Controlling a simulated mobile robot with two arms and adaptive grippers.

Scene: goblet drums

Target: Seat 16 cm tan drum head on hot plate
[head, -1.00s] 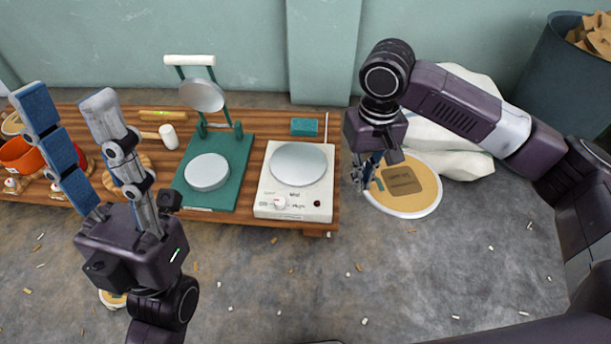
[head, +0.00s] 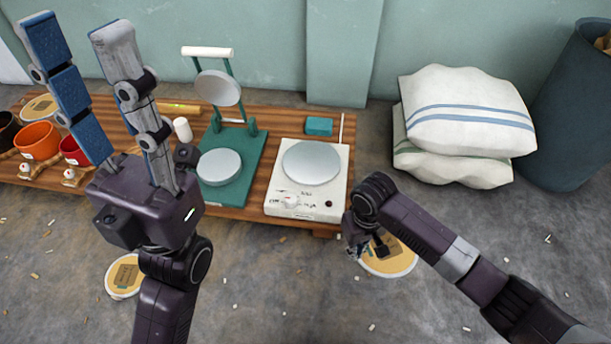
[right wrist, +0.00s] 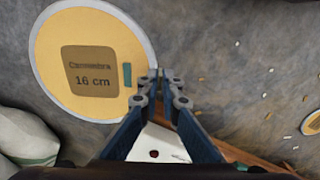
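The 16 cm tan drum head (head: 399,262) is a flat disc with a pale rim and a brown label. In the head view it is right of and nearer than the hot plate, partly hidden by my right arm. My right gripper (head: 356,248) is shut on its edge. In the right wrist view, the drum head (right wrist: 85,25) reads "16 cm" and its rim meets my fingertips (right wrist: 160,80). The hot plate (head: 275,205) is a white box with a bare silver disc on top. My left gripper (head: 75,30) is raised, open and empty.
Beside the hot plate stands a green press (head: 245,165) with its upper plate raised. A teal block (head: 319,126) is behind the hot plate. Another tan disc (head: 123,277) lies on the floor at left. Sacks (head: 465,120) and a bin (head: 575,110) stand at right.

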